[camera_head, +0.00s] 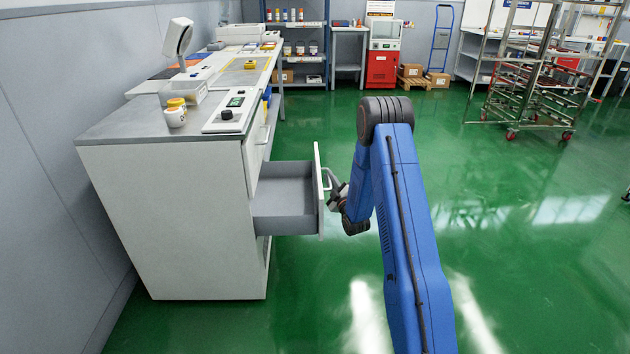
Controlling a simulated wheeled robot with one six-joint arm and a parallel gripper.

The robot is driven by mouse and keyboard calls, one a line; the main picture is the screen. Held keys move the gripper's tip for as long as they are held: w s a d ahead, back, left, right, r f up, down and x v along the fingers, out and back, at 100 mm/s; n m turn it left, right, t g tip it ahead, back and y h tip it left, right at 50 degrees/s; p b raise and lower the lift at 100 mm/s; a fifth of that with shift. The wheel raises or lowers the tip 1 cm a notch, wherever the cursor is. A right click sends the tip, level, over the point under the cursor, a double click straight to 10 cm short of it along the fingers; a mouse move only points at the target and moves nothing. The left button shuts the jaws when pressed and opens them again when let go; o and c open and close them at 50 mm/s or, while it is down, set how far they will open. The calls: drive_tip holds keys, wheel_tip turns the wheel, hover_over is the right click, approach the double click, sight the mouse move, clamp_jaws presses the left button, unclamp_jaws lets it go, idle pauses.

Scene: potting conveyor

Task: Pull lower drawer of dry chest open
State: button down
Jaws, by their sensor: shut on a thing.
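The dry chest (175,215) is a pale grey cabinet with a dark grey top, standing at the left against the wall. One of its drawers (285,220) is pulled out to the right, and its grey inside looks empty. My gripper (332,186) is at the bar handle on the white drawer front and is shut on it. The fingertips are small and partly hidden by my blue arm. Above the open drawer, another front (257,145) with its own handle is closed.
On the chest top are a control box (231,112), a white jar (174,116) and a clear bin (187,90). A long workbench continues behind. A metal rack trolley (535,95) stands at the back right.

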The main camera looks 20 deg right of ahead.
drive_tip(key=shift+s+d, duration=0.2)
drive_tip(key=shift+d, duration=0.4)
drive_tip(key=shift+s+d, duration=0.2)
drive_tip(key=shift+d, duration=0.35)
drive_tip(key=c, duration=1.8)
unclamp_jaws()
drive_tip(key=v, duration=1.7)
drive_tip(key=shift+s+f, duration=0.15)
drive_tip(key=shift+s, duration=0.05)
